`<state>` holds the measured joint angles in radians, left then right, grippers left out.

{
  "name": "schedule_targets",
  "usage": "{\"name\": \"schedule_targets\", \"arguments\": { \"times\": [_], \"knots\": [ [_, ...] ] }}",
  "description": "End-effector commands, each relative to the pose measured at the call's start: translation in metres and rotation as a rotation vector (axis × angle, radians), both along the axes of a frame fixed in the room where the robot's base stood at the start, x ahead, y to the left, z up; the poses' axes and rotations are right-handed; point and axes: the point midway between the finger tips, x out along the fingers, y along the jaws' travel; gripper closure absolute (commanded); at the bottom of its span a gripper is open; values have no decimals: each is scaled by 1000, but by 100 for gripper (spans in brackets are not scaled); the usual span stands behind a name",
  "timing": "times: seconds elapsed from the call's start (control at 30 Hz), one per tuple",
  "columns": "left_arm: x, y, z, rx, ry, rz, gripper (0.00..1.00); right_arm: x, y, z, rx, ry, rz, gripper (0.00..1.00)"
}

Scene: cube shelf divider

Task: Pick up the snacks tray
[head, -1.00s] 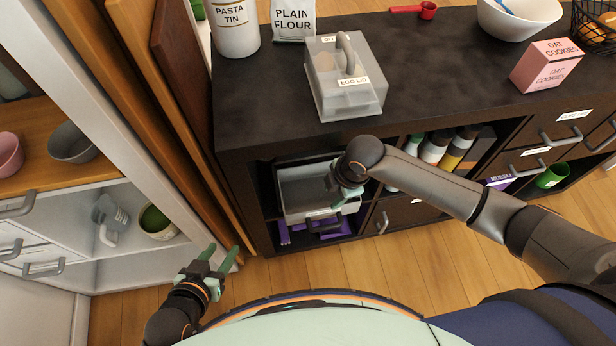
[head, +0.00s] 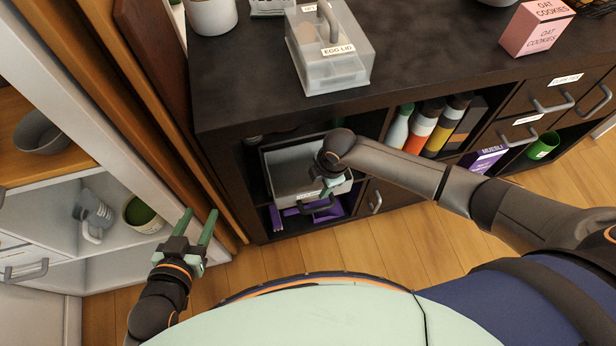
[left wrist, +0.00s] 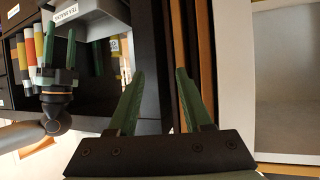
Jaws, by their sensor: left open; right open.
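The snacks tray (head: 286,182) is a grey, open-topped bin in the upper part of a dark shelf cubby, its front edge toward me. In the left wrist view the tray (left wrist: 100,22) shows at the upper left with a label that seems to read "TEA SNACKS". My right gripper (head: 329,190) is open at the right part of the tray's front edge; its wrist hides whether it touches. It also shows in the left wrist view (left wrist: 60,52). My left gripper (head: 203,228) is open and empty, left of the tray and apart from it, near the wooden panel edges.
Purple packs (head: 290,219) lie below the tray. A clear egg box (head: 330,66) and a pink oat cookies box (head: 535,28) stand on the dark counter. Bottles (head: 421,128) stand right of the cubby. A white cabinet (head: 75,215) with mugs is at the left.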

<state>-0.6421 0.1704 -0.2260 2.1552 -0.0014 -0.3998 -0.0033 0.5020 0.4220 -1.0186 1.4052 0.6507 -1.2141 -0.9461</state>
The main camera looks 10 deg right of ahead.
Motion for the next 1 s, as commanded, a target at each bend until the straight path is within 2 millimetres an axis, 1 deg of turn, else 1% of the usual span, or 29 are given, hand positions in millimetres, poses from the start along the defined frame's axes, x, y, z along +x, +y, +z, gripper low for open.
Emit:
{"name": "schedule_targets", "arguments": {
  "times": [0.1,0.3,0.43,0.6,1.0],
  "knots": [
    [13,0,21,-1,-104,-6,50,3,1,-10,-1,1,0,55],
    [28,0,61,-1,-269,-18,50,4,3,-25,0,0,0,55],
    [32,0,78,-1,-338,-23,50,5,3,-30,-1,1,0,55],
    [33,-1,86,-3,-369,-26,50,5,3,-32,-1,0,0,55],
    [33,-1,86,-2,-367,-26,50,5,3,-33,0,1,0,55]
  ]
}}
